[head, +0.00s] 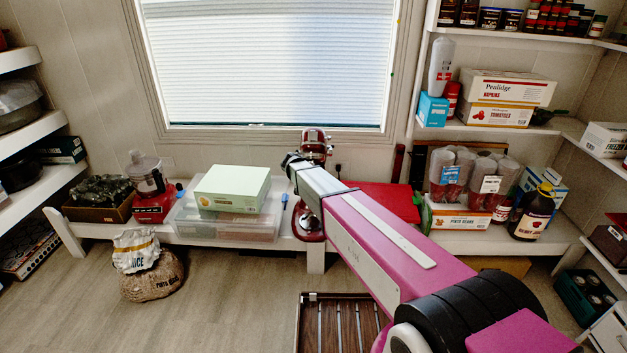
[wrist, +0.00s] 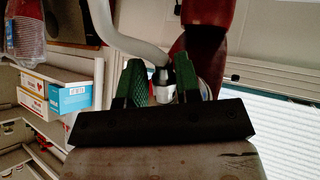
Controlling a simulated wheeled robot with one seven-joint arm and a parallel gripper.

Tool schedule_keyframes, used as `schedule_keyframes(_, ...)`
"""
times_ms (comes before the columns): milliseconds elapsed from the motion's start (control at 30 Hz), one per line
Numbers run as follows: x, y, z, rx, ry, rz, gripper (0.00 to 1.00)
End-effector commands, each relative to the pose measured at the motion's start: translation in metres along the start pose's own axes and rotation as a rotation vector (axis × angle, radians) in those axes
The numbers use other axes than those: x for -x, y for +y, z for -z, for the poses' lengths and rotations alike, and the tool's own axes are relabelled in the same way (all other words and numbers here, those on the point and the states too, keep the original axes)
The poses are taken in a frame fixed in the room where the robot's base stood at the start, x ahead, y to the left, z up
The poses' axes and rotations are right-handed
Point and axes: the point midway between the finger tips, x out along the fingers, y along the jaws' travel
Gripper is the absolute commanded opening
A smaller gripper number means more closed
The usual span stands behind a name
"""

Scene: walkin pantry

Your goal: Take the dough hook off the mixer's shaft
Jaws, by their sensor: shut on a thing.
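The red stand mixer (head: 316,138) stands on the low white bench under the window, mostly hidden behind my arm; part of its red body (wrist: 207,50) shows in the wrist view. The dough hook (wrist: 125,40) is a pale grey curved rod. It runs to a dark and silver collar between my fingers. My gripper (wrist: 160,78), with green ridged fingers, is shut on the hook near this collar. The wrist view does not clearly show whether the hook is still seated on the shaft. In the head view the gripper's fingers are hidden by the arm.
A green box on a clear bin (head: 232,190) sits left of the mixer, with a red food processor (head: 150,185) farther left. A red flat surface (head: 385,200) lies to the right. Shelves with packages flank both sides. A slatted brown crate (head: 340,325) stands on the floor.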

Motion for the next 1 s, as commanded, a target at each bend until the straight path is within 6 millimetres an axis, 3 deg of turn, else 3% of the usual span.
schedule_keyframes(1000,-0.0006,0.0028,0.0089,-0.004,0.001,-0.006,0.00)
